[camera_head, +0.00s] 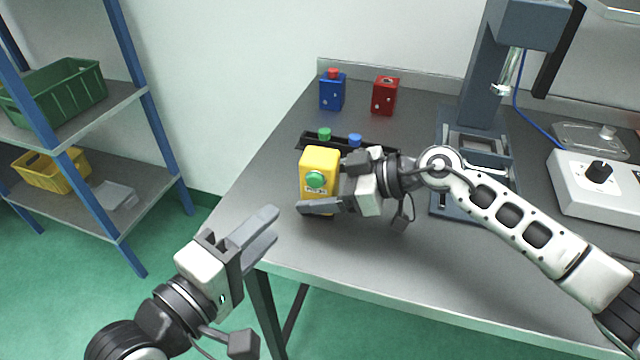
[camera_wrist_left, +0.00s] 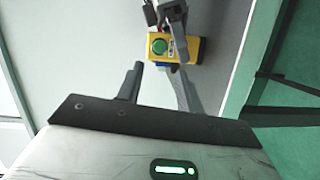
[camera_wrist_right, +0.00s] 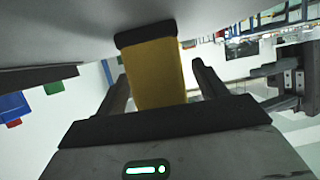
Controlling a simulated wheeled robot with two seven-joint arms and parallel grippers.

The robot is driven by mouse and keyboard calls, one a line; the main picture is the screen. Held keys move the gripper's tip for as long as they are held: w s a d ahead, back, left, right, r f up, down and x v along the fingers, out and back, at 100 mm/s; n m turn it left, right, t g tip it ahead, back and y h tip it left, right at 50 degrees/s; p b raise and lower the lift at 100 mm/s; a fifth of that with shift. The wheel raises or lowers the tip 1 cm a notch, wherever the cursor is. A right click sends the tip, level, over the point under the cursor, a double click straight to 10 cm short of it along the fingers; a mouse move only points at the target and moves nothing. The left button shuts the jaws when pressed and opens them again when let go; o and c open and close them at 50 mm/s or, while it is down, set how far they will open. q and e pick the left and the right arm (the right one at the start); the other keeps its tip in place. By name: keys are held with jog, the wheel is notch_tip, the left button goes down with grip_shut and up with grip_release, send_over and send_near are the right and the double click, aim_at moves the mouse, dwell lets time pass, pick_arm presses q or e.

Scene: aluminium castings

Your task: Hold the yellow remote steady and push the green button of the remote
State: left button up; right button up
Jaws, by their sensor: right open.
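The yellow remote (camera_head: 311,187) stands upright near the table's front left edge. Its round green button (camera_head: 315,179) faces the front left. In the left wrist view the remote (camera_wrist_left: 189,51) shows with the green button (camera_wrist_left: 158,46) uncovered. My right gripper (camera_head: 335,187) is open, with its fingers on either side of the remote. In the right wrist view the yellow body (camera_wrist_right: 155,75) lies between the fingers, with a gap at the right finger. My left gripper (camera_head: 262,232) is open and empty, apart from the remote, in front of the table edge and pointing toward it.
A black holder (camera_head: 312,139) with a green and a blue knob stands behind the remote. A blue box (camera_head: 332,94) and a red box (camera_head: 384,97) stand at the back. A grey stand (camera_head: 480,80) and a white control box (camera_head: 600,190) are right. A shelf (camera_head: 110,215) is left.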

jog(key=c, duration=1.1)
pick_arm(q)
grip_shut()
pick_arm(e)
jog(key=shift+c, duration=0.2)
dwell(0.8)
